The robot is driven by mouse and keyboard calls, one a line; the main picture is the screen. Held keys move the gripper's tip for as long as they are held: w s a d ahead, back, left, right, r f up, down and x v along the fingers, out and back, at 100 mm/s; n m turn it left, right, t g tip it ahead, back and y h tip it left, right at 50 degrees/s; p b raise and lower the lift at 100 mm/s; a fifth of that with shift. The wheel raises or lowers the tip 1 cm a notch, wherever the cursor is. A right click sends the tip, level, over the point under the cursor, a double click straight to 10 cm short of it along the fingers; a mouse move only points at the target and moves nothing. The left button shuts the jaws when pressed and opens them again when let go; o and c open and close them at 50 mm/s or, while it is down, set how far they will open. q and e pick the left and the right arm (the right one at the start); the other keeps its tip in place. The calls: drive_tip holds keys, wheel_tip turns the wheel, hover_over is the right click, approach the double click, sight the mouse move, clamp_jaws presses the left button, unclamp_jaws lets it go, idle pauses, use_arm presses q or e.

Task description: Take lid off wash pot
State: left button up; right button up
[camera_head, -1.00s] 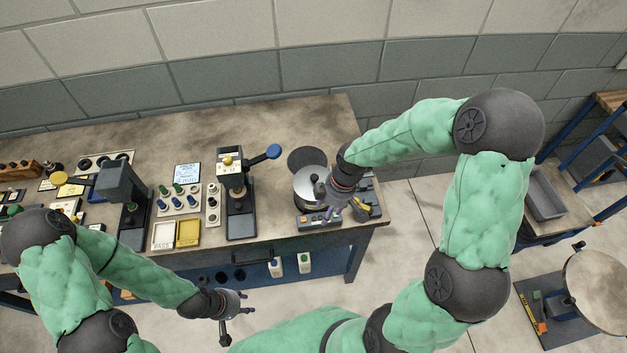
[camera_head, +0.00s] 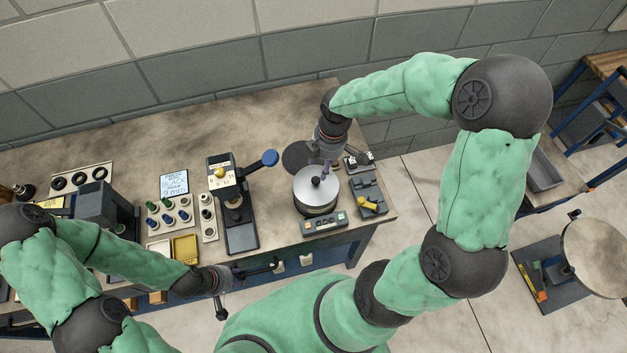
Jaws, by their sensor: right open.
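The wash pot (camera_head: 318,209) stands near the right end of the bench. Its round silver lid (camera_head: 305,186) sits on it, with a dark knob (camera_head: 316,181) in the middle. My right gripper (camera_head: 320,170) is open above the lid, pointing down close to the knob. Whether its fingers touch the knob cannot be told. My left gripper (camera_head: 248,285) is low in front of the bench, away from the pot, with its fingers apart and nothing visible between them.
A dark round disc (camera_head: 297,157) lies behind the pot. A control box (camera_head: 324,223) is in front of it and a dark tray with a yellow-handled item (camera_head: 373,206) at right. A press with a blue-knobbed lever (camera_head: 269,158) stands to the left.

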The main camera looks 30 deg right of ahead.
sight(316, 179)
wheel_tip(316, 179, down, 3)
drive_tip(key=shift+w+a+r, duration=0.1)
drive_tip(key=shift+a+r, duration=0.05)
drive_tip(key=shift+r, duration=0.05)
drive_tip(key=shift+w+a+f+b, duration=0.1)
drive_tip(key=shift+a+f+b, duration=0.1)
drive_tip(key=shift+f, duration=0.65)
drive_tip(key=shift+w+a+f+b, duration=0.1)
drive_tip(key=shift+a+f, duration=0.15)
drive_tip(key=shift+f, duration=0.6)
drive_tip(key=shift+a+f+b, duration=0.1)
drive_tip(key=shift+a+f, duration=0.1)
drive_tip(key=shift+f, duration=0.65)
clamp_jaws()
